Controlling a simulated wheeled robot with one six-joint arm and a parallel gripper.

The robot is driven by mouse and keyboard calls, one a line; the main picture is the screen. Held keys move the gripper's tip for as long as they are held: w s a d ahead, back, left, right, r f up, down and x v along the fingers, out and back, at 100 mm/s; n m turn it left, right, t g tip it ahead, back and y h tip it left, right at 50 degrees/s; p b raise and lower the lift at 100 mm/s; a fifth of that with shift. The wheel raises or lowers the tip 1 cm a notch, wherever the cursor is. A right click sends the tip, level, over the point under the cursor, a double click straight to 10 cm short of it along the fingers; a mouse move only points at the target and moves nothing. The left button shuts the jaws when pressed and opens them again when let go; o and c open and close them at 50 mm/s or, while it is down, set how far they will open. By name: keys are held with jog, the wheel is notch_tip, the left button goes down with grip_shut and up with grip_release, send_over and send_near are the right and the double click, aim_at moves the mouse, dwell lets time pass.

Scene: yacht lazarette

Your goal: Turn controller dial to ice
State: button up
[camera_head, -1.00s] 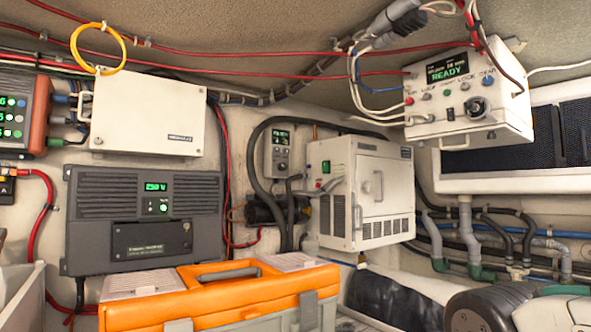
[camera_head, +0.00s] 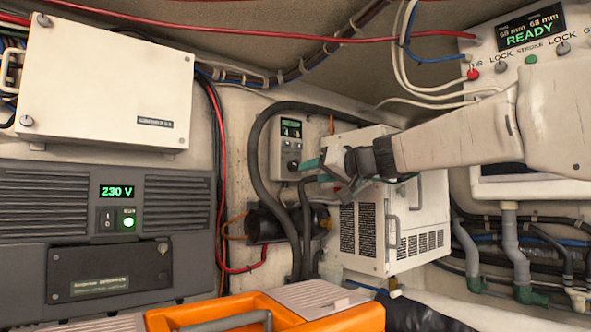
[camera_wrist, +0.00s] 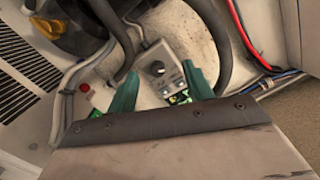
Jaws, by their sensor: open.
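The controller (camera_head: 290,140) is a small grey wall box with a green display at its top. Its black round dial (camera_head: 293,165) sits below the display. In the wrist view the dial (camera_wrist: 158,68) shows between and just beyond my fingertips, on the light face of the controller (camera_wrist: 153,84). My gripper (camera_head: 307,174) has teal fingers and is open and empty, just right of the controller in the head view. In the wrist view my gripper (camera_wrist: 160,70) has one finger on each side of the dial. Contact cannot be told. The dial's marks are too small to read.
A white cabinet (camera_head: 372,230) with handles stands right of the controller, behind my arm. Thick black hoses (camera_head: 255,160) loop around the controller's left side. A grey inverter (camera_head: 110,240) showing 230 V is at left. An orange toolbox (camera_head: 345,318) sits below.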

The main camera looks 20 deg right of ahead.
aim_at(297, 166)
jog(key=shift+m+t, duration=0.3)
jog(key=shift+t, duration=0.3)
jog(key=w+r, duration=0.1)
jog(key=w, duration=0.2)
jog(key=w+a, duration=0.1)
jog(key=w, duration=0.3)
jog(key=w+r, duration=0.1)
jog(key=w, duration=0.2)
jog(key=shift+w+a+r, duration=0.15)
jog(key=shift+r, duration=0.2)
jog(key=c, duration=1)
